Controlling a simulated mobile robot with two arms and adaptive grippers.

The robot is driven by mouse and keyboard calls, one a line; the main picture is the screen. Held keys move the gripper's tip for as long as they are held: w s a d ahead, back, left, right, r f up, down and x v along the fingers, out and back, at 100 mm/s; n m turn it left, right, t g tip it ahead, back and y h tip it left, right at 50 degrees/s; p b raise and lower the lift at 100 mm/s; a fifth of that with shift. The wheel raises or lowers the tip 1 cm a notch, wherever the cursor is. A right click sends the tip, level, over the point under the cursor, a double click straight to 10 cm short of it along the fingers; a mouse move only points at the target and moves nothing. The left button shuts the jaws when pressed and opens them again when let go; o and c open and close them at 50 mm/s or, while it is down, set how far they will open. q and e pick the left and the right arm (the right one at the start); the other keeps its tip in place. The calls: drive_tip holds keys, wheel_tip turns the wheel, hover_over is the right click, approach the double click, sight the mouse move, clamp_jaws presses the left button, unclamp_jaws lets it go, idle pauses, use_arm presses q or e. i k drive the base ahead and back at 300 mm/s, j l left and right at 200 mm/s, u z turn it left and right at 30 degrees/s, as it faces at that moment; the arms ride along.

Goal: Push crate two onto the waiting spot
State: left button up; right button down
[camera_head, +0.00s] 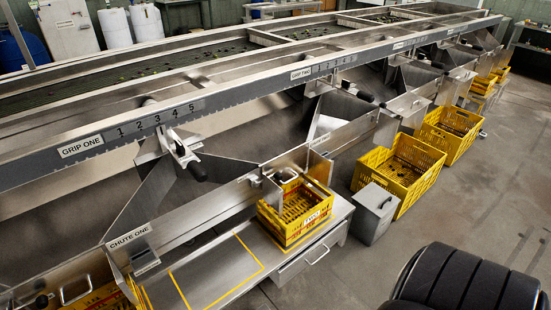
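A yellow crate (296,214) with a small white label sits on the steel bench below the sizer; the label is too small to read, so I cannot confirm it is crate two. To its left, a yellow outlined rectangle (261,256), which looks like the waiting spot, is marked on the bench top. Its visible area is empty, and the crate stands apart from it. Neither of my grippers shows in the head view.
A steel wall labelled CHUTE ONE (128,237) runs behind the bench. Another yellow crate (105,298) is partly hidden at lower left. A grey bin (372,213) and more yellow crates (408,166) stand to the right. A drawer handle (317,256) projects from the bench front.

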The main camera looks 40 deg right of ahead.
sight(321, 208)
drive_tip(key=l+u, duration=0.2)
drive_tip(key=l, duration=0.25)
drive_tip(key=l+u, duration=0.15)
drive_tip(key=l, duration=0.3)
drive_tip(key=k+l+u, duration=0.2)
drive_tip(key=l, duration=0.2)
drive_tip(key=l+u, duration=0.2)
drive_tip(key=l, duration=0.25)
drive_tip(key=k+l+u, duration=0.15)
drive_tip(key=l, duration=0.25)
drive_tip(key=k+l+u, duration=0.2)
drive_tip(key=l, duration=0.2)
drive_tip(key=i, duration=0.1)
